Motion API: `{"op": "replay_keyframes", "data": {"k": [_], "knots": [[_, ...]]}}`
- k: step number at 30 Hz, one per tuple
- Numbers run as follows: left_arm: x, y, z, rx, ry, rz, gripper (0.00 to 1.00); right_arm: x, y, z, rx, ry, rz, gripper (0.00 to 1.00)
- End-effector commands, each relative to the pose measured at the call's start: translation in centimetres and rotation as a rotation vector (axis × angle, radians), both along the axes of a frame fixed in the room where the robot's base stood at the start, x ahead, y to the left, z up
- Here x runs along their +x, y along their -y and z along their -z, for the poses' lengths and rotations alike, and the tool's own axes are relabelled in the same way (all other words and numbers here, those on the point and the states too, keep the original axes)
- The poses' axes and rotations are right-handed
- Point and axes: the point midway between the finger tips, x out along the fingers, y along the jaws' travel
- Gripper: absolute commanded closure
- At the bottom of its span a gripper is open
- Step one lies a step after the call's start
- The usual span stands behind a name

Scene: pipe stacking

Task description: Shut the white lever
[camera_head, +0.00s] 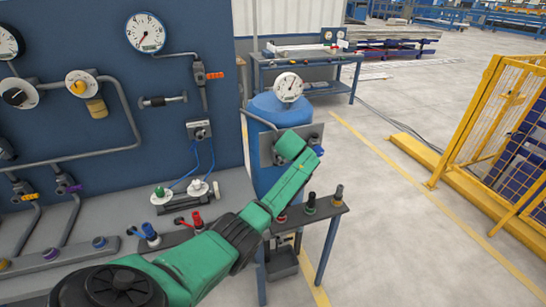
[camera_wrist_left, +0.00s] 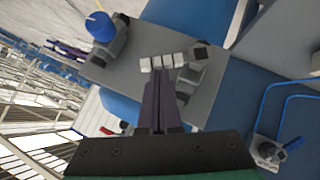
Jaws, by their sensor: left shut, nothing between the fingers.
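The white lever (camera_wrist_left: 162,62) appears in the left wrist view as a short row of white blocks, beside a grey valve body (camera_wrist_left: 194,72) on a grey plate (camera_wrist_left: 130,72). My left gripper (camera_wrist_left: 160,82) is shut and empty, its dark fingers together with their tips right at the white blocks. I cannot tell whether they touch. In the head view the same grey plate (camera_head: 266,149) stands in front of the blue tank (camera_head: 265,108). My green left arm covers part of it, and the lever and my fingers are hidden there. My right gripper is not in view.
A small shelf (camera_head: 318,209) with several knobs is beside my arm. A blue panel (camera_head: 120,105) with gauges and pipes stands left. Open floor (camera_head: 400,230) lies right, before a yellow fence (camera_head: 500,110).

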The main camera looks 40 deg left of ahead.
Motion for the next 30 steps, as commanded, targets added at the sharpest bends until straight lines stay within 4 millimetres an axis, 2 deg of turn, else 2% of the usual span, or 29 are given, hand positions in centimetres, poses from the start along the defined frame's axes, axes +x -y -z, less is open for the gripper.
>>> {"op": "replay_keyframes", "data": {"k": [1, 4, 12, 21, 30], "knots": [[0.3, 0.3, 0.6, 0.024, -0.036, 0.001, 1.00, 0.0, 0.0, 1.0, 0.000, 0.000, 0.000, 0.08], [0.6, 0.5, 1.0, 0.072, -0.103, 0.002, 1.00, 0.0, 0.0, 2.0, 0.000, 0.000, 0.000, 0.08], [1.1, 0.8, 1.9, 0.065, -0.096, 0.000, 1.00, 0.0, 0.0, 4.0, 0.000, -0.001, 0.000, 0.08], [1.3, 0.9, 2.3, 0.066, -0.096, -0.001, 1.00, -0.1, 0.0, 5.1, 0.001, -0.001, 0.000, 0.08], [1.3, 0.9, 2.3, 0.066, -0.095, -0.001, 1.00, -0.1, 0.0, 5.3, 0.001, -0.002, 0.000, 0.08]]}}
